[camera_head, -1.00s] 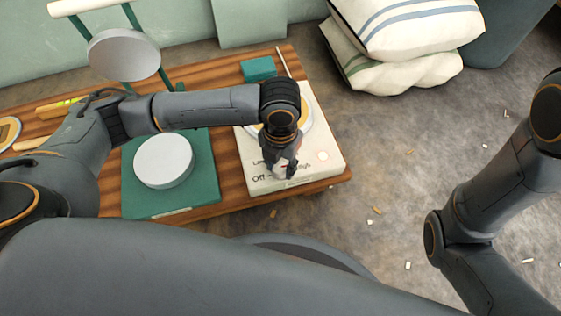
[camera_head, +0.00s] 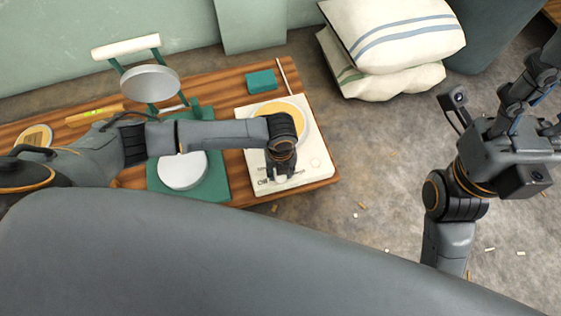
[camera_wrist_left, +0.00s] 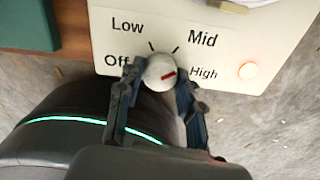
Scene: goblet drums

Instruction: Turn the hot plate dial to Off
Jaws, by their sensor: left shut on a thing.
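The hot plate (camera_head: 316,168) is a cream box with a round plate on top, at the right end of the wooden table. Its dial (camera_wrist_left: 160,72) is a pale round knob with a red mark, on the panel among the words Off, Low, Mid and High. The red mark points right, toward High. My left gripper (camera_wrist_left: 156,84) is shut on the dial, one finger on each side. In the head view my left gripper (camera_head: 276,174) is over the panel's front and hides the dial. My right gripper (camera_head: 532,100) is raised at the right, away from the table.
A red-lit lamp (camera_wrist_left: 249,70) is right of the dial. A green scale (camera_head: 215,187) with a silver pan stands left of the hot plate. A green block (camera_head: 262,81) lies behind it. Striped cushions (camera_head: 395,35) are on the floor, which is otherwise mostly open at right.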

